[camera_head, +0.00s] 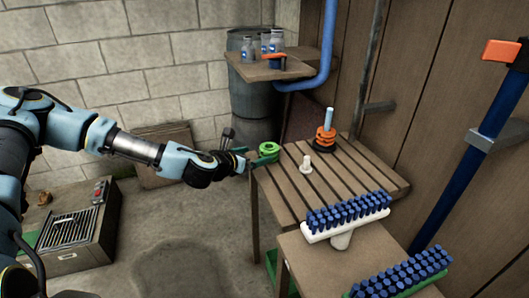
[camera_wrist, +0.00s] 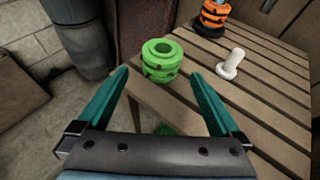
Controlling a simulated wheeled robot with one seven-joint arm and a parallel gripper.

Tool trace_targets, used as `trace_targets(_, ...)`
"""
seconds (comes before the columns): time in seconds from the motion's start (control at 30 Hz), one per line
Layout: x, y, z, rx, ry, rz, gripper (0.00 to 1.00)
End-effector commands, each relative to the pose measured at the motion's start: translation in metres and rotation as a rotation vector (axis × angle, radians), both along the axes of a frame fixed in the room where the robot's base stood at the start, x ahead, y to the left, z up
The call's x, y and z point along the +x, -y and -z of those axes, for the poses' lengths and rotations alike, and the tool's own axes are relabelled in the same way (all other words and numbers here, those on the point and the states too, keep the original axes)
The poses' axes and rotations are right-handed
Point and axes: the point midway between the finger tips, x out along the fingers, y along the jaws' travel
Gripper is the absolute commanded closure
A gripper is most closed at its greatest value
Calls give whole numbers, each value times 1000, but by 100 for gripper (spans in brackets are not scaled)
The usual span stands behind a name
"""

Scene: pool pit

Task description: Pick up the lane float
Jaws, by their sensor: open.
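In the wrist view, this green float (camera_wrist: 161,60) is ahead of and roughly between my fingertips, with gaps on both sides. My gripper (camera_head: 258,160) is at the table's left edge, close to the float. In the wrist view, my gripper (camera_wrist: 158,76) is open, its two teal fingers spread wide and holding nothing.
On the slatted table (camera_head: 335,190) stand a white peg-like piece (camera_head: 306,164) and an orange-and-black ringed stack (camera_head: 325,137). A blue-bristled brush head (camera_head: 348,213) lies at the near end. A shelf with bottles (camera_head: 256,67) is behind. Open floor lies left.

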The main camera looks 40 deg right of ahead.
Motion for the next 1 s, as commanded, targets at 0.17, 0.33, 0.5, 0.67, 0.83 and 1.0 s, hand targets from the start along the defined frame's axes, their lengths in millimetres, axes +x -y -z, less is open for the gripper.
trace_targets(0.17, 5, 25, 10, 2, 3, 3, 0)
trace_targets(0.33, 9, 36, 16, 3, 4, 3, 0)
trace_targets(0.5, 11, 53, 23, 4, 4, 4, 0)
trace_targets(0.67, 16, 72, 34, 4, 5, 4, 0)
trace_targets(0.83, 19, 81, 39, 4, 4, 4, 0)
trace_targets(1.0, 19, 81, 39, 4, 4, 4, 0)
